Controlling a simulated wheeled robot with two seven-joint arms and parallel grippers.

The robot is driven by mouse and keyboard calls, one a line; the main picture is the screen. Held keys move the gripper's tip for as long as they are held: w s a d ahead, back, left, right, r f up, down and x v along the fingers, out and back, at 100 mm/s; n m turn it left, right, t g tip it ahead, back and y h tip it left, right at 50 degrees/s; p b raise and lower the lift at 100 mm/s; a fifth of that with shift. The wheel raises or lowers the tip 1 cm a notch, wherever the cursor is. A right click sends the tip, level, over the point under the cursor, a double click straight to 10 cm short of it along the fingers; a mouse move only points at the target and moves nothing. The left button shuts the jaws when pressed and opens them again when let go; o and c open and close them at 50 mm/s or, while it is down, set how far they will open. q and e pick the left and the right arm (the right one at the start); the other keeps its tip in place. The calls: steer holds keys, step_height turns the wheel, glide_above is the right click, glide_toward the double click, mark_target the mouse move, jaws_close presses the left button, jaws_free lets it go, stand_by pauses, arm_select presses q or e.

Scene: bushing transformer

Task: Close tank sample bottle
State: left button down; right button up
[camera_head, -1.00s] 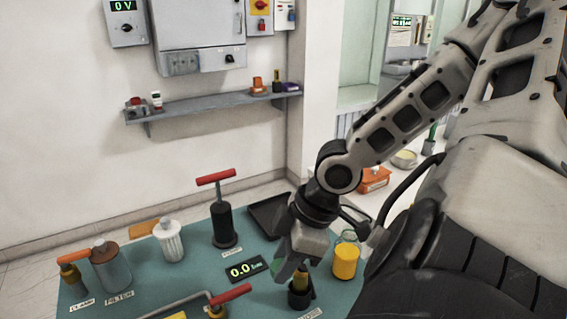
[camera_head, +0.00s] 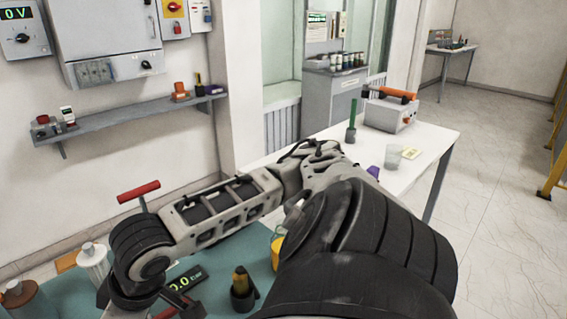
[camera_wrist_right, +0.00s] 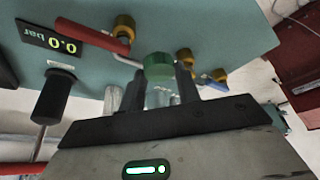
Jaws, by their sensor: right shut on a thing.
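In the right wrist view, a round green cap (camera_wrist_right: 159,66) sits between the fingertips of my right gripper (camera_wrist_right: 160,80), which is shut on it. A clear glassy shape (camera_wrist_right: 160,97) shows between the fingers; I cannot tell whether it is joined to the cap. In the head view, my right forearm reaches down to the left and its gripper is cut off at the bottom edge. My left gripper is not in view.
A jar of yellow liquid (camera_head: 277,243) is partly behind my arm. A white table (camera_head: 435,146) stands to the right.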

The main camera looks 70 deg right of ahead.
steer(key=w+a+r+m+h, duration=0.1)
steer(key=w+a+r+m, duration=0.2)
steer(key=w+a, duration=0.1)
steer(key=shift+w+a+r, duration=0.2)
steer(key=shift+a, duration=0.1)
